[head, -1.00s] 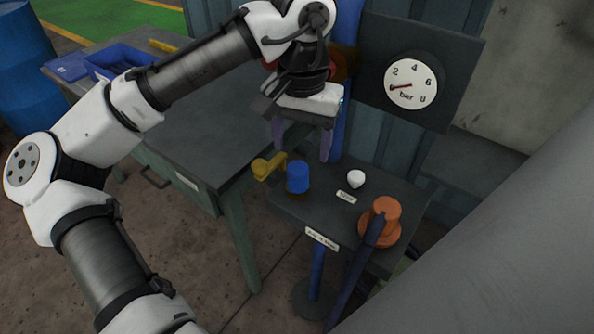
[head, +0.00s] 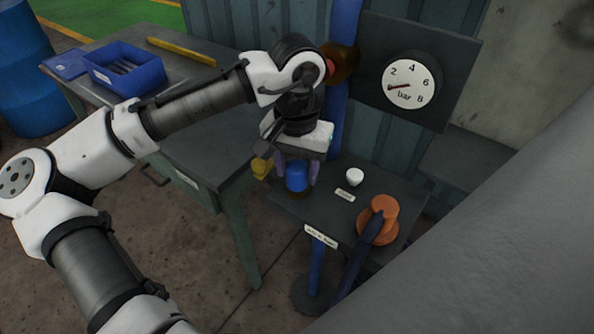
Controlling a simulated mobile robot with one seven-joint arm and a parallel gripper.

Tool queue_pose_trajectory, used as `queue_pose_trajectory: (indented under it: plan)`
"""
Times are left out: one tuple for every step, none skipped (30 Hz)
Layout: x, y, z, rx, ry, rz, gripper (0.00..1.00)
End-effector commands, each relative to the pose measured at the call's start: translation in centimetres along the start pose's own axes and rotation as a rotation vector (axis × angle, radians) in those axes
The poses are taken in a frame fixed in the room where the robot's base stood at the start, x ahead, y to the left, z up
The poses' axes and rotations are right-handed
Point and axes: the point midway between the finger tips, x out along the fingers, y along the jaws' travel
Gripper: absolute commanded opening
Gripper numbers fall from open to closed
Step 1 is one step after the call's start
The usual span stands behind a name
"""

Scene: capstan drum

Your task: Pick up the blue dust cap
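The blue dust cap (head: 297,176) is an upright blue cylinder on the left part of a small dark stand (head: 320,213). A brassy base shows under it. My gripper (head: 296,178) points down over the cap, one purple-grey finger on its left and one on its right. The fingers look apart, with the cap between them. Whether they touch it is too small to tell. The palm hides the top of the cap.
A yellow handle (head: 261,168) is close left of the cap. A white knob (head: 354,177) and an orange capstan drum (head: 379,222) with a dark bar (head: 362,248) stand to the right. A pressure gauge (head: 408,84) is behind. A workbench (head: 185,130) holds a blue bin (head: 125,67).

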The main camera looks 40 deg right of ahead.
Motion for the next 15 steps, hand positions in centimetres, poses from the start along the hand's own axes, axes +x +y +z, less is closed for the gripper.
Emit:
queue_pose_trajectory:
  plan:
    - [-0.01, 0.00, 0.00, 0.000, 0.000, 0.000, 0.40]
    - [-0.02, 0.00, -0.01, 0.000, 0.000, 0.000, 0.36]
    - [-0.02, 0.00, -0.01, 0.000, 0.000, 0.000, 0.30]
    - [-0.02, 0.00, -0.01, 0.000, 0.000, 0.000, 0.26]
    - [-0.02, 0.00, -0.01, 0.000, 0.000, 0.000, 0.23]
    - [-0.03, 0.00, -0.01, 0.000, 0.000, 0.000, 0.17]
    - [-0.03, 0.00, -0.01, 0.000, 0.000, 0.000, 0.17]
    - [-0.03, 0.00, -0.01, 0.000, 0.000, 0.000, 0.17]
    - [-0.03, 0.00, -0.01, 0.000, 0.000, 0.000, 0.17]
    - [-0.03, 0.00, -0.01, 0.000, 0.000, 0.000, 0.17]
    - [-0.04, 0.00, -0.01, 0.000, 0.000, 0.000, 0.17]
    - [-0.04, 0.00, -0.01, 0.000, 0.000, 0.000, 0.17]
    - [-0.07, 0.00, -0.01, 0.000, 0.000, 0.000, 0.17]
    - [-0.11, 0.01, -0.02, 0.000, 0.000, 0.000, 0.17]
    - [-0.22, 0.01, -0.03, 0.000, 0.000, 0.000, 0.17]
